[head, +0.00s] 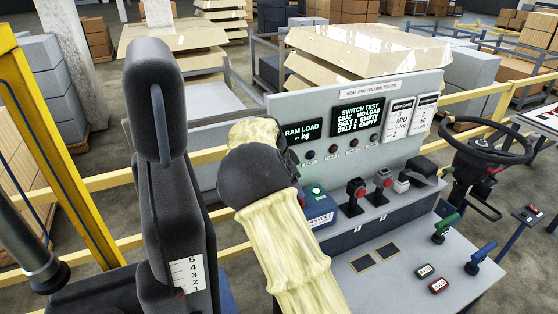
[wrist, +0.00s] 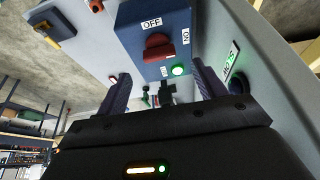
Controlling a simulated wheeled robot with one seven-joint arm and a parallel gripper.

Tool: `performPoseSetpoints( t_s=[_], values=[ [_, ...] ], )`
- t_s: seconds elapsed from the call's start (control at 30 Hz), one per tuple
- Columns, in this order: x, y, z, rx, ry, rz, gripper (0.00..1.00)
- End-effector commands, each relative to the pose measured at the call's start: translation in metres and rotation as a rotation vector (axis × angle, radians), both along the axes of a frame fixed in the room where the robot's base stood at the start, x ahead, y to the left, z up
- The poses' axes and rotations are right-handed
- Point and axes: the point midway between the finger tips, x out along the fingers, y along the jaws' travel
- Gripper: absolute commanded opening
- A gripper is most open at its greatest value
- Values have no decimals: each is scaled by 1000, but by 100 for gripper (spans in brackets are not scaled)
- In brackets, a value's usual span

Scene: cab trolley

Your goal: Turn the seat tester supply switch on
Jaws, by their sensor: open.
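The supply switch is a red rotary knob (wrist: 157,46) on a blue box (wrist: 125,18) with OFF and ON labels. The knob lies roughly crosswise in the wrist view; I cannot tell for sure which label it points to. A green lamp (wrist: 178,70) beside it looks lit. In the head view the blue box (head: 319,212) is partly hidden by my arm, and the knob is mostly covered. My gripper (wrist: 164,74) is open and empty, its two fingers either side of the lower part of the box, apart from the knob. My arm hides the fingers in the head view.
The grey tester panel (head: 425,105) behind has lit displays (head: 357,116). Red-topped levers (head: 355,191) stand right of the box. A black seat (head: 168,170) is close on the left, a steering wheel (head: 486,143) at right. The lower desk (head: 400,262) holds green and blue levers.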

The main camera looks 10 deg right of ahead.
Motion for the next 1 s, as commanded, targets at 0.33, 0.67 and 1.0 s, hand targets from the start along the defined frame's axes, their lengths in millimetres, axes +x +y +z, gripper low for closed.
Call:
performPoseSetpoints(
  t_s=[0.33,0.67,1.0],
  values=[
    [-7,26,65,0,-5,2,70],
    [-12,41,107,1,-2,-2,70],
    [-13,42,109,0,0,-3,70]
  ],
)
